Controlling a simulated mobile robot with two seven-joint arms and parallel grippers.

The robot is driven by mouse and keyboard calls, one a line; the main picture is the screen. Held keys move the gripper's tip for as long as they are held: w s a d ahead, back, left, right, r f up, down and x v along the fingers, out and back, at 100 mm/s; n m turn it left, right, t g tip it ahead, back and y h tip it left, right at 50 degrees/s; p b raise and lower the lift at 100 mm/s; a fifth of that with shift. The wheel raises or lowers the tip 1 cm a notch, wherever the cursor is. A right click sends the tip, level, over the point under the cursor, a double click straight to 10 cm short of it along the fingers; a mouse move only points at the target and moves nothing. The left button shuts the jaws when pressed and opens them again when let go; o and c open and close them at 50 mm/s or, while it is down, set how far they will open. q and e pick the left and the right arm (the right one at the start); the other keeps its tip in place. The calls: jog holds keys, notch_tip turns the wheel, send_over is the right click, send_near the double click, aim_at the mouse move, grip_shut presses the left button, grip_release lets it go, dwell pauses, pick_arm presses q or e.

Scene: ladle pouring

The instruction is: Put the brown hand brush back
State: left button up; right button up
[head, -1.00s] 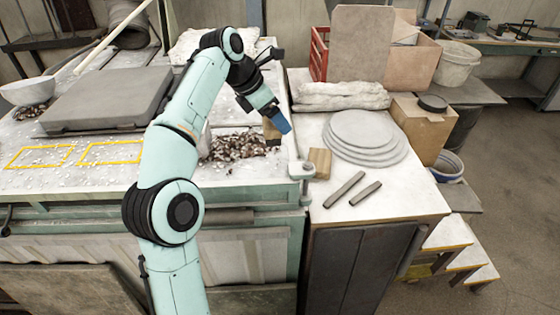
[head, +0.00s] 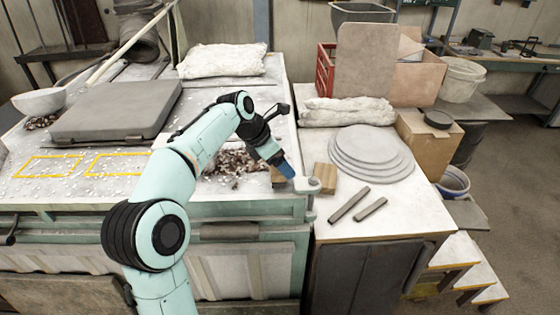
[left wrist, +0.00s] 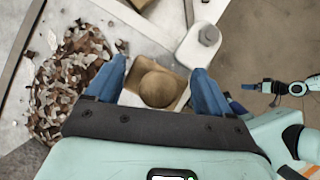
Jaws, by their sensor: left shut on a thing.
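The brown hand brush (left wrist: 158,88) shows in the left wrist view as a wooden block with a round knob between the blue fingers. My left gripper (head: 286,170) is shut on it. In the head view a bit of the brush (head: 277,174) shows beside the blue fingertips, near the table's front right corner, right of a pile of brown and white shards (head: 235,163). The bristles are hidden; I cannot tell whether it touches the table. My right gripper (left wrist: 250,87) shows small at the right of the left wrist view; its jaw opening is unclear.
A wooden block (head: 325,177) lies on the right-hand table beside a pale clamp-like fitting (head: 306,185). Two grey bars (head: 358,203) and stacked round grey slabs (head: 371,152) are further right. A large grey slab (head: 115,110) lies at left. The yellow-outlined areas (head: 50,166) look empty.

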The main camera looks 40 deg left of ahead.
pick_arm(q)
jog(key=shift+f, duration=0.2)
jog(key=o, duration=1)
jog(key=shift+f, duration=0.15)
jog(key=v, duration=1.3)
jog(key=shift+s+a, duration=0.2)
jog(key=shift+a, duration=0.1)
